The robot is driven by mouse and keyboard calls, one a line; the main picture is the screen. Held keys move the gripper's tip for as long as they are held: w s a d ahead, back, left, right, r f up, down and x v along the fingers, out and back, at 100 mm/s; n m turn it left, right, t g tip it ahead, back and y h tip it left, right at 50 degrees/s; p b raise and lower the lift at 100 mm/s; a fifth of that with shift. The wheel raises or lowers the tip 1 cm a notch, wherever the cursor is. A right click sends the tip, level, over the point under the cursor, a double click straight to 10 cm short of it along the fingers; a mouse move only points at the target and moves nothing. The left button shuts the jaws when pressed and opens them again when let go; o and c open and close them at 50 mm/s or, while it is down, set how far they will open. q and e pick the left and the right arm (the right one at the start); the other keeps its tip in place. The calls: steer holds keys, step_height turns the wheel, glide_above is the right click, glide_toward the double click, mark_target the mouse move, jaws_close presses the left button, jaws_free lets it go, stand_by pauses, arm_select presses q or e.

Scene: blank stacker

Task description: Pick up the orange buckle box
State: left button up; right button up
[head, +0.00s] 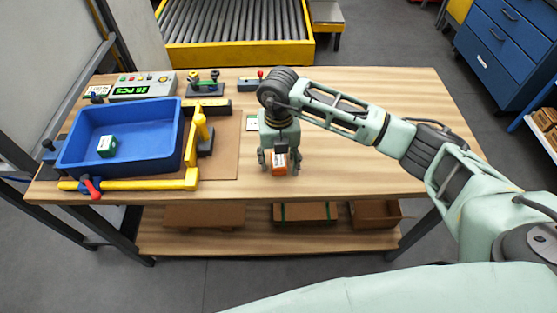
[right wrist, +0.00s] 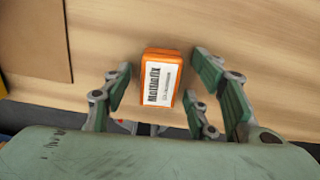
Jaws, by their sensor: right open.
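The orange buckle box (head: 279,168) stands on the wooden table near its front edge, in the middle of the head view. In the right wrist view the box (right wrist: 160,82) shows an orange rim and a white label with dark print. My right gripper (head: 277,163) is directly above and around the box. In the right wrist view the open fingers (right wrist: 160,95) stand on both sides of it with gaps, not touching it. My left gripper is not in view.
A blue tray (head: 72,155) with a green box (head: 107,146) stands at the left, with a yellow bar frame (head: 140,184) along its front. A counter device (head: 140,86) and small clamps are behind it. The table (head: 370,165) right of the box is clear. A roller conveyor (head: 240,45) is beyond.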

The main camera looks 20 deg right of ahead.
steer(key=c, duration=1.3)
jaws_close()
steer(key=shift+r, duration=0.1)
